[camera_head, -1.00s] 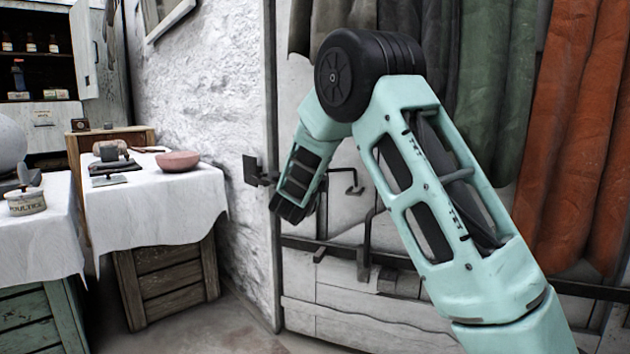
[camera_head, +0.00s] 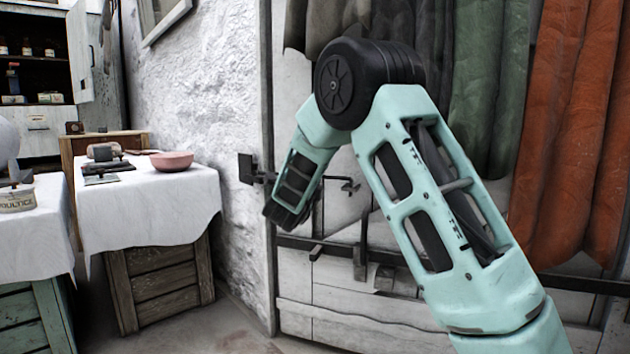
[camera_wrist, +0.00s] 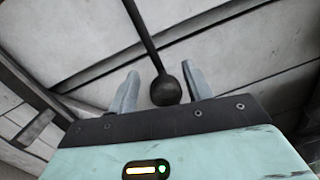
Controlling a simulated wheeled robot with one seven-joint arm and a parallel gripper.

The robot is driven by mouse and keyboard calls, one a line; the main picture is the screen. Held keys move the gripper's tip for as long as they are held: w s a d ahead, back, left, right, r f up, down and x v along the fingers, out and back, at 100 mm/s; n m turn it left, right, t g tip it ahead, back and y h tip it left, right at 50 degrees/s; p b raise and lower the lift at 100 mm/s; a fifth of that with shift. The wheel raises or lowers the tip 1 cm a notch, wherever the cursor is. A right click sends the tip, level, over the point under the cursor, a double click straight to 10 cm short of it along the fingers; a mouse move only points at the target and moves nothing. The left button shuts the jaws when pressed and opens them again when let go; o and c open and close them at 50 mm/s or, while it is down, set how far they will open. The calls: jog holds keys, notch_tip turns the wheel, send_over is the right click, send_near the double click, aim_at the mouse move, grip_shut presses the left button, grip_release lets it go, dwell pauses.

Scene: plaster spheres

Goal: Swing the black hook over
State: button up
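In the wrist view a black rod (camera_wrist: 142,32) runs down to a round black ball end (camera_wrist: 166,90), which looks like part of the black hook. The ball sits between the two fingers of my gripper (camera_wrist: 162,88). The fingers are apart, with a visible gap on each side of the ball. In the head view my arm reaches to the white door, and its own links hide my gripper's fingers. A thin black bent piece (camera_head: 348,186) shows on the door just right of my wrist; I cannot tell if it is the same hook.
A black latch plate (camera_head: 246,168) juts from the door frame at left. A dark horizontal bar (camera_head: 400,257) crosses the white door (camera_head: 345,290). Green and orange hangings (camera_head: 560,140) cover the right. A cloth-covered table (camera_head: 150,205) with a pink bowl (camera_head: 172,161) stands left.

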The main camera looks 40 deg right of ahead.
jog(key=shift+r, duration=0.1)
jog(key=shift+s+a, duration=0.15)
jog(key=p+v, duration=0.6)
jog(key=v, duration=1.1)
